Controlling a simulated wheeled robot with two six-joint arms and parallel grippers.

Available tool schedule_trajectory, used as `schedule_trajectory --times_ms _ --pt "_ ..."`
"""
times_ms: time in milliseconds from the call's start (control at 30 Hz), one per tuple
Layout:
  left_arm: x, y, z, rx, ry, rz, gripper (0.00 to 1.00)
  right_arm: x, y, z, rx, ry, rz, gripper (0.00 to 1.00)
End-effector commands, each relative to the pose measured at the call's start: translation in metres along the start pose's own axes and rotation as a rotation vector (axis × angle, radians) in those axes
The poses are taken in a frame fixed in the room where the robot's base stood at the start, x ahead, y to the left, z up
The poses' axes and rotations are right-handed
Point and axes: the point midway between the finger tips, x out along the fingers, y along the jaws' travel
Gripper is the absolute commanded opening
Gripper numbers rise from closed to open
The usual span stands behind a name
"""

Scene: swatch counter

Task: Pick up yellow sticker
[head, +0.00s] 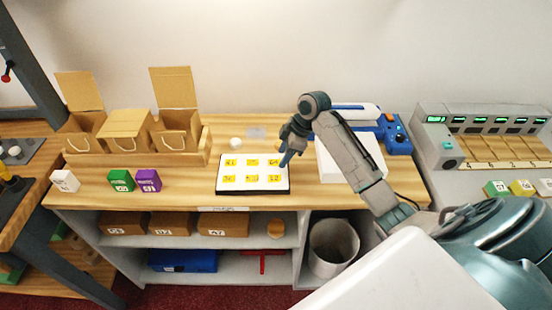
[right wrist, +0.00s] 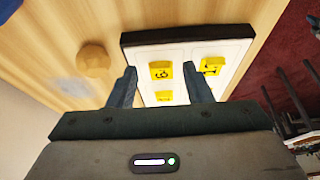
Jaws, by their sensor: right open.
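Several yellow stickers with dark markings, such as one at the upper right (head: 273,162), lie in two rows on a white board with a black edge (head: 241,171) on the wooden counter. My right gripper (head: 286,160) is open and empty above the board's right side. In the right wrist view the open fingers (right wrist: 160,76) straddle one yellow sticker (right wrist: 161,70), with another sticker (right wrist: 212,66) to the right and a third (right wrist: 165,97) partly hidden by the gripper body. Whether the fingertips touch the board I cannot tell. My left gripper is out of view.
A small round wooden knob (right wrist: 94,60) is near the board. A blue device (head: 396,136) stands at the right. A bin (head: 333,246) is below.

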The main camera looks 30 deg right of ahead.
Motion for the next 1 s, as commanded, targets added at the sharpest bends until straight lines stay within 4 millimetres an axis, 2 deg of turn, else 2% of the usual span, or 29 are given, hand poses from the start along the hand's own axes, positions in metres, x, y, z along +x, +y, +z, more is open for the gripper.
schedule_trajectory --times_ms 100,300,467,567,1000 --pt "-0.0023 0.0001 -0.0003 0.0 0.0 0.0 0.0 0.0075 -0.0008 0.0 0.001 -0.001 -0.002 0.45" --pt "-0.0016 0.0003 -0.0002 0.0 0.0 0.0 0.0 0.0083 -0.0004 0.0005 0.0 -0.001 0.0 0.45" --pt "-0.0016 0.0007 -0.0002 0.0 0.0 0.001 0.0 0.0081 -0.0004 0.0004 0.0 -0.001 0.0 0.16" --pt "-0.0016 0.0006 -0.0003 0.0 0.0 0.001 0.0 0.008 -0.0004 0.0004 0.0 -0.001 0.0 0.08" --pt "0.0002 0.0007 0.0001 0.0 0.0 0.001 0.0 0.0056 0.0 -0.0007 -0.001 0.0 0.001 0.07"
